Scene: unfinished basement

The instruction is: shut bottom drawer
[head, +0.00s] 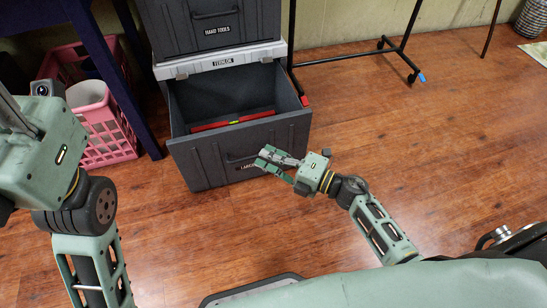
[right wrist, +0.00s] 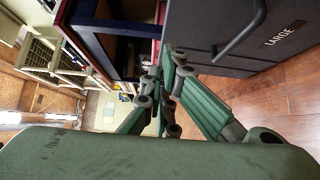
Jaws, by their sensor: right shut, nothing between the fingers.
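The bottom drawer (head: 240,150) of the grey tool cabinet is pulled out. A red level (head: 232,121) lies inside it. The drawer's front panel and dark handle (head: 243,156) face me, and the handle also shows in the right wrist view (right wrist: 244,30). My right gripper (head: 264,161) is shut and empty, close in front of the drawer front near the handle. I cannot tell whether it touches the panel. In the right wrist view, its fingers (right wrist: 170,92) are together beside the drawer front (right wrist: 210,30).
The upper drawer (head: 205,25) labelled HAND TOOLS is shut. A pink basket (head: 108,130) stands left of the cabinet under a dark blue table (head: 125,85). A black wheeled stand (head: 370,52) is at the back right. The wooden floor on the right is clear.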

